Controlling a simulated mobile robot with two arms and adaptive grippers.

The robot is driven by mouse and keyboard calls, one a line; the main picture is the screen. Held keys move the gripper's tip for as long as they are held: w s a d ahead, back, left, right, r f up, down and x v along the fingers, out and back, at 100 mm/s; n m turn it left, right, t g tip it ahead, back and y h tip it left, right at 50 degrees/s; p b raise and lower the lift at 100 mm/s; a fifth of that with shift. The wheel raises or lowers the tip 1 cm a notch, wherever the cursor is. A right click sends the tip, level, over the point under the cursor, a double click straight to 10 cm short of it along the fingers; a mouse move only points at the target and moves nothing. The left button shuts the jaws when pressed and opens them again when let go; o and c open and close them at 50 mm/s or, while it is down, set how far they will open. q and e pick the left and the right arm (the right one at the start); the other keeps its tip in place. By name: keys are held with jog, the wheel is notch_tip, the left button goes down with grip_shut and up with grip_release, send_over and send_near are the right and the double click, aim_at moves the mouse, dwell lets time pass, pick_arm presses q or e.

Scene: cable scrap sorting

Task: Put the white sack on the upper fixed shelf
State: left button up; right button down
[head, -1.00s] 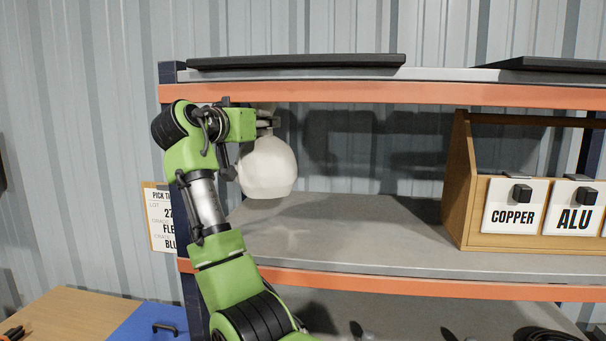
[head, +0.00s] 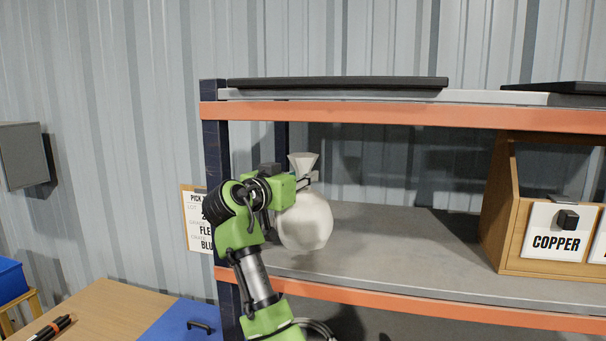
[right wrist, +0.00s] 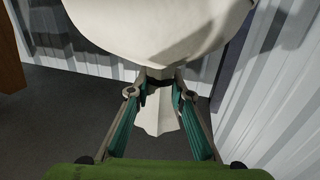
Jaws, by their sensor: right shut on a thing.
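The white sack (head: 304,222) is a round bag with a pinched neck and a flared top. My right gripper (head: 306,181) is shut on its neck, and the sack hangs upright below the fingers. In the right wrist view the sack's body (right wrist: 160,30) fills the top, and the fingers (right wrist: 160,85) close around the neck. In the head view the sack is at the left end of the grey shelf (head: 400,245), between that shelf and the top level. Its bottom is close to the shelf surface; I cannot tell whether it touches. My left gripper is not in view.
A wooden bin unit (head: 500,215) with a COPPER label stands on the shelf's right. The shelf between it and the sack is clear. An orange beam (head: 400,114) runs above, with a black flat panel (head: 340,83) on the top level. A blue post (head: 217,160) stands left.

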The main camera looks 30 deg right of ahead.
jog(key=shift+r, duration=0.25)
jog(key=shift+s+a+f, duration=0.1)
jog(key=c, duration=1.8)
grip_release()
jog(key=shift+f, duration=0.15)
jog(key=shift+r, duration=0.2)
jog(key=shift+b+v, duration=3.05)
jog(key=shift+v, duration=3)
jog(key=shift+f, duration=0.15)
